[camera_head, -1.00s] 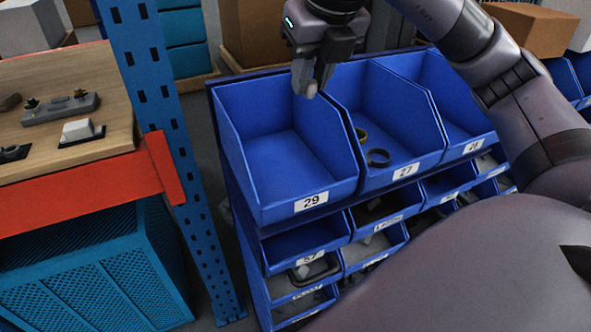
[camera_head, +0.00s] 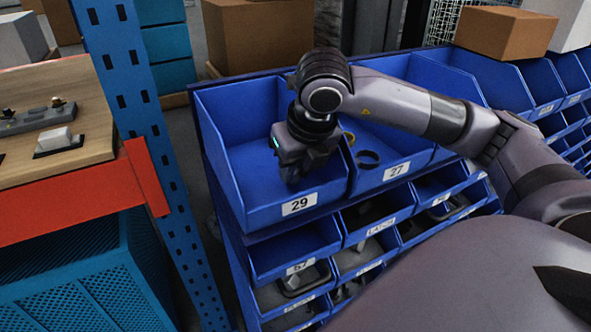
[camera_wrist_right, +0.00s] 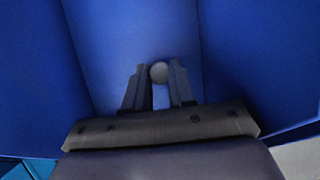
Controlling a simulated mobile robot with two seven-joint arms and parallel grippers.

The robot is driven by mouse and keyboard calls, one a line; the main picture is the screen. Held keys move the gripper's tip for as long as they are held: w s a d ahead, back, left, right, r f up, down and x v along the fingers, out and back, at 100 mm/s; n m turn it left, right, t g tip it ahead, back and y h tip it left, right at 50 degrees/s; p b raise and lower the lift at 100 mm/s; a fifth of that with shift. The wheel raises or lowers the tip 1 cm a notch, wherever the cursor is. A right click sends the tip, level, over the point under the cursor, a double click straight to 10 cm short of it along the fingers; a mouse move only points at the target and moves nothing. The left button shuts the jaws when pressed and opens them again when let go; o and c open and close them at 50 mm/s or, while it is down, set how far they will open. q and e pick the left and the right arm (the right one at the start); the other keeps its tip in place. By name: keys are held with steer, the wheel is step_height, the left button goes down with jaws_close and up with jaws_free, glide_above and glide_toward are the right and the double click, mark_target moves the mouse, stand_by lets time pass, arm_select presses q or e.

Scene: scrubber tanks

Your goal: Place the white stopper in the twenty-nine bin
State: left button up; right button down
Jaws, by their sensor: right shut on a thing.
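The twenty-nine bin (camera_head: 238,192) is a blue open bin with a white "29" label, at the left end of the top row. My right gripper (camera_head: 294,178) is inside this bin, pointing down near its right wall. In the right wrist view, the gripper (camera_wrist_right: 160,82) is shut on a small round whitish thing, the stopper (camera_wrist_right: 159,71), held between its fingertips above the blue bin floor. In the head view the gripper hides the stopper. My left gripper is not in view.
Smaller bins sit below. A blue rack post (camera_head: 130,75) and a wooden bench (camera_head: 90,110) with a white block (camera_head: 54,138) stand to the left.

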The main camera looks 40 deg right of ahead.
steer(key=shift+f, duration=0.3)
steer(key=shift+f, duration=0.2)
steer(key=c, duration=0.9)
jaws_free()
steer(key=shift+c, duration=0.2)
